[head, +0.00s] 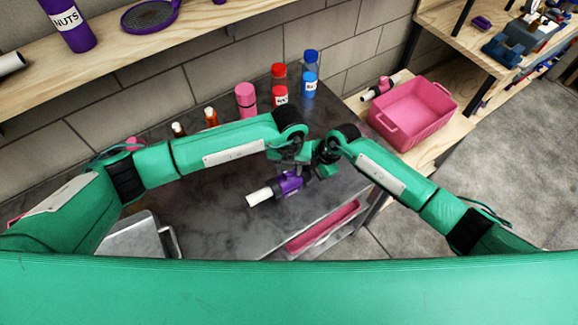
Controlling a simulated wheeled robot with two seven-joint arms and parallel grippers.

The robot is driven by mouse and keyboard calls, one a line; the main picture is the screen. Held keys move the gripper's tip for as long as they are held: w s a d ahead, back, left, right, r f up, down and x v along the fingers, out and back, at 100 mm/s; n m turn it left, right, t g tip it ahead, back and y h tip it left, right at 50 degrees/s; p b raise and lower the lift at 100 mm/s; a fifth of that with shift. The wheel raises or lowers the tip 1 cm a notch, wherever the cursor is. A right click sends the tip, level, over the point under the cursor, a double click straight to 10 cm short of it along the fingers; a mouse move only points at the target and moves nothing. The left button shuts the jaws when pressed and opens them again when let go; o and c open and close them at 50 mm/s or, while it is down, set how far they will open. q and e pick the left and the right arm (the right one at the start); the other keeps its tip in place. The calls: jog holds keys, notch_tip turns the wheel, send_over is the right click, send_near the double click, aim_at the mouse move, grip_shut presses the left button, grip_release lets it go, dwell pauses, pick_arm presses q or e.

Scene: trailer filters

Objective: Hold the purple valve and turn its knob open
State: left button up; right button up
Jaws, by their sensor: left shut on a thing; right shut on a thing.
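The purple valve (288,184) has a white pipe end (259,197) pointing to the lower left. It is in the middle of the head view, over the dark grey counter, near its right end. My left gripper (292,167) comes from the upper left and is shut at the valve. My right gripper (316,172) comes from the right and is shut at the valve's right end, where the knob seems to be. The grippers and wrists hide much of the valve and its knob. I cannot tell how far the knob is turned.
Bottles with red (280,95) and blue (309,87) labels and a pink bottle (246,99) stand along the wall. A pink bin (412,114) sits on the wooden shelf at right. The counter's middle is clear.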

pick_arm(q)
jog(key=shift+n, duration=0.3)
jog(key=o, duration=1)
jog(key=shift+c, duration=0.2)
pick_arm(e)
jog(key=shift+s, duration=0.1)
pick_arm(q)
jog(key=shift+d, duration=0.1)
pick_arm(e)
jog(key=shift+a, duration=0.1)
